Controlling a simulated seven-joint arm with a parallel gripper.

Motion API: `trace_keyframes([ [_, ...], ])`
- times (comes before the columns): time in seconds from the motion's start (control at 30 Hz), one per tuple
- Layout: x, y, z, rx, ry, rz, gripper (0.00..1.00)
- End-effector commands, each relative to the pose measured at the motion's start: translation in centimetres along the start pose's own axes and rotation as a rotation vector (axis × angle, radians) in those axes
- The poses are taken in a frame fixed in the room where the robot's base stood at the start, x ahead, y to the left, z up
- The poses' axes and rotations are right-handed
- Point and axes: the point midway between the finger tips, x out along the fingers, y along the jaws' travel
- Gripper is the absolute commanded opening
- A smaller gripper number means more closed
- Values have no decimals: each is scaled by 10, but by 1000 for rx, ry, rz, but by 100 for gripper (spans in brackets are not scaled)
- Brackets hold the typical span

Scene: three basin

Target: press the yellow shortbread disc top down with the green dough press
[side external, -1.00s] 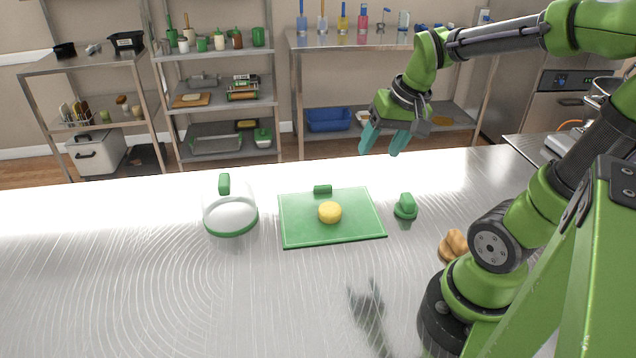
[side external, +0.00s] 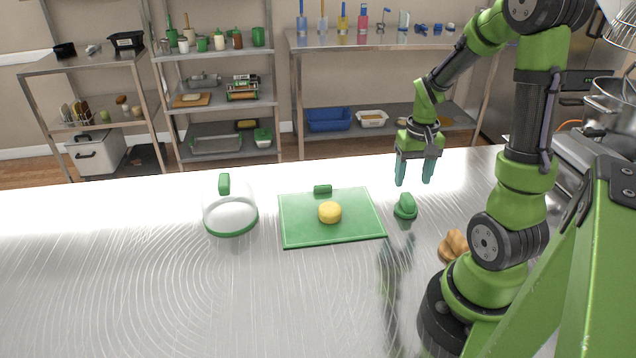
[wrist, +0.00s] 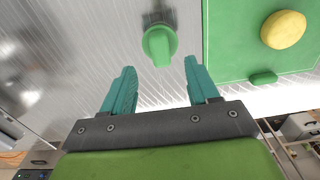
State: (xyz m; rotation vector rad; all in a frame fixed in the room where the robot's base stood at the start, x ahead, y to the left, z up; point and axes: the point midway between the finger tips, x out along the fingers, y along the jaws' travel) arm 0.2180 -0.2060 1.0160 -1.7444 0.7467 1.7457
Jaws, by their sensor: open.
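The yellow shortbread disc (side external: 329,212) lies on a green board (side external: 300,233) on the metal table. It also shows in the wrist view (wrist: 283,30), on the board (wrist: 232,45). The green dough press (side external: 405,207) stands on the bare table just right of the board. In the wrist view the press (wrist: 159,46) lies ahead of the fingertips, roughly midway between them. My gripper (side external: 414,172) points down above and slightly behind the press, apart from it. Its teal fingers (wrist: 160,78) are open, with nothing between them.
A clear dome with a green rim and handle (side external: 230,215) stands left of the board. A brown bread-like item (side external: 454,246) lies at the right, near my base. The front and left of the table are clear. Shelves (side external: 215,100) stand behind the table.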

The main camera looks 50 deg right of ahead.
Motion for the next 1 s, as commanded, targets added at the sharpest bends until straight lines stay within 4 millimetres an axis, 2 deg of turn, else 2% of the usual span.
trace_keyframes([
  [0.1, 25, 0, 1, 1, -6, 0, 60],
  [0.33, 58, 0, 1, 1, -3, 0, 60],
  [0.5, 69, 0, 1, 1, -2, 0, 60],
  [0.8, 70, 0, 0, 1, 1, -1, 60],
  [0.87, 70, 0, 0, 1, 1, -1, 52],
  [1.0, 70, 0, 0, 1, 1, -1, 30],
])
